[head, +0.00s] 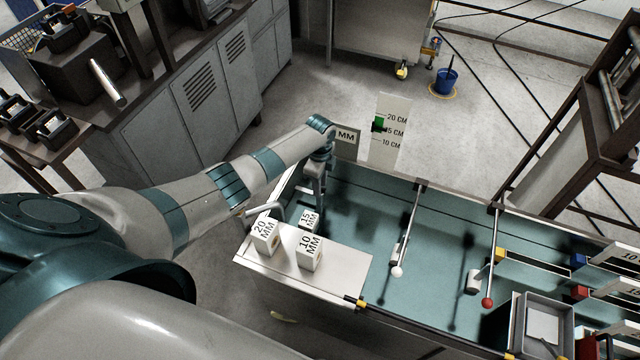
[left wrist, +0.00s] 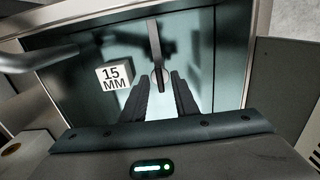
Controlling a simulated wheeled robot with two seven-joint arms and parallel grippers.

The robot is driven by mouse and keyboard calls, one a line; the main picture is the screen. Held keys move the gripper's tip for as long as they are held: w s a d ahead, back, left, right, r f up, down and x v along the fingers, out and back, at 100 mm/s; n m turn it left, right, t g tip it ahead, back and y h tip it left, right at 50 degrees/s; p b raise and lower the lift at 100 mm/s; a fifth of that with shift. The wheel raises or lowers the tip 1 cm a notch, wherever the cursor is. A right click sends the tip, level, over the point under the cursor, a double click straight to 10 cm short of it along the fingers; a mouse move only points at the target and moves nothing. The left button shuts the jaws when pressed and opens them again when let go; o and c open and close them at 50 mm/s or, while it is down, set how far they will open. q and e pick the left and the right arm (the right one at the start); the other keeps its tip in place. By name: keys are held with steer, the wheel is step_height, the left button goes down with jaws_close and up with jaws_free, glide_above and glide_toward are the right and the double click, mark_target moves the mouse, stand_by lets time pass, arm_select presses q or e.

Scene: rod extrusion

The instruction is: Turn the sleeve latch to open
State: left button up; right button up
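My left gripper (head: 318,192) points down over the left end of the teal bench. In the left wrist view its two dark fingers (left wrist: 163,88) are apart, with no object clearly held between them. A slim dark bar with a rounded end (left wrist: 156,50) shows just beyond the fingertips, near the gap; I cannot tell whether it touches them. A bent grey handle (head: 266,210) lies to the left of the gripper, and also shows at the left of the wrist view (left wrist: 38,60). I cannot tell which part is the sleeve latch. My right gripper is out of view.
White blocks marked 20 MM (head: 264,237), 15 MM (head: 309,220) and 10 MM (head: 310,254) stand near the white plate (head: 345,282). Rods with a white knob (head: 397,271) and a red knob (head: 487,302) cross the bench. A height scale (head: 388,150) stands behind.

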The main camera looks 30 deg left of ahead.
arm_select(q)
steer(key=shift+r, duration=0.1)
steer(key=shift+r, duration=0.75)
step_height(320, 180, up, 16)
steer(key=b, duration=0.2)
steer(key=shift+f+b, duration=0.15)
steer(key=shift+b, duration=0.15)
steer(key=shift+s+f, duration=0.1)
